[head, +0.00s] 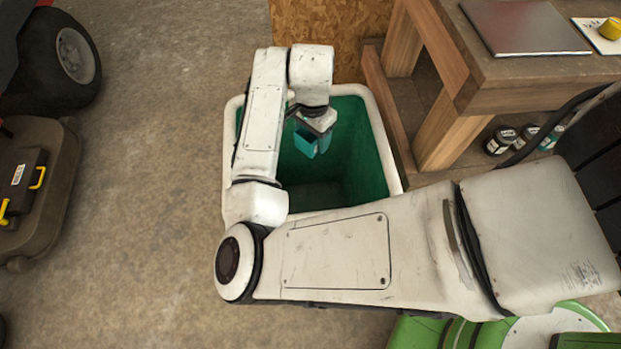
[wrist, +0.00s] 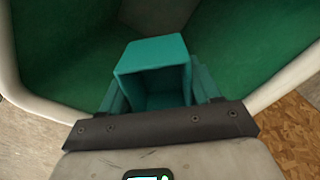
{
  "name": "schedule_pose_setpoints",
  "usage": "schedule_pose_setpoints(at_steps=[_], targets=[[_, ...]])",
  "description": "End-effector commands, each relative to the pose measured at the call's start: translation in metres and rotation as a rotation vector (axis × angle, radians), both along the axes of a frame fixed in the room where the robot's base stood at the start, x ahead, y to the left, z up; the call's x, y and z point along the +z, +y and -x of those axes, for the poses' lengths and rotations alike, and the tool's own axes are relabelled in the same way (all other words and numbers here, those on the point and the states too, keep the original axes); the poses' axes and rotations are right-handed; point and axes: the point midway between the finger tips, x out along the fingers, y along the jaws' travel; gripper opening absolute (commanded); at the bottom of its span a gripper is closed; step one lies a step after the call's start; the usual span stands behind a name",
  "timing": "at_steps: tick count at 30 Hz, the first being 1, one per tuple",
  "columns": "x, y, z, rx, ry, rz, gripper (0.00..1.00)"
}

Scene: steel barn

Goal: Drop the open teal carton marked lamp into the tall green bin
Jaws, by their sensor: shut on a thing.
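The tall green bin (head: 386,150) has a pale rim and stands on the floor in the middle of the head view. Its green inside wall also shows in the wrist view (wrist: 60,50). The teal carton (head: 306,141) hangs over the bin's opening, inside the outline of the rim in the head view. In the wrist view the carton (wrist: 152,58) shows its open end; no mark can be read. My gripper (head: 311,127) is shut on the carton. In the wrist view my gripper (wrist: 152,100) has a finger at each side of the carton.
A wooden workbench (head: 455,80) stands right of the bin, with a metal plate (head: 525,27) on top and several jars (head: 502,140) on its lower shelf. A black case (head: 22,180) and a wheel (head: 75,55) are at the left. Concrete floor left of the bin is clear.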

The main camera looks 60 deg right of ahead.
Motion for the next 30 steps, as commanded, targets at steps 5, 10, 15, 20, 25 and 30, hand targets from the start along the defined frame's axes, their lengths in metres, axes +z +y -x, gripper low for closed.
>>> schedule_pose_setpoints(at_steps=[5,10,15,20,25,30], targets=[[-0.0108,0.0001,-0.0002,0.0,0.0,0.0,0.33],[-0.0097,0.0002,-0.0002,0.001,0.0,0.0,0.33],[-0.0097,0.0002,-0.0002,0.001,0.0,0.0,0.73],[-0.0098,0.0002,-0.0002,0.001,0.0,0.0,0.88],[-0.0098,0.0002,-0.0002,0.001,0.0,0.0,0.92],[-0.0066,-0.0001,-0.0003,0.001,-0.001,0.0,0.92]])
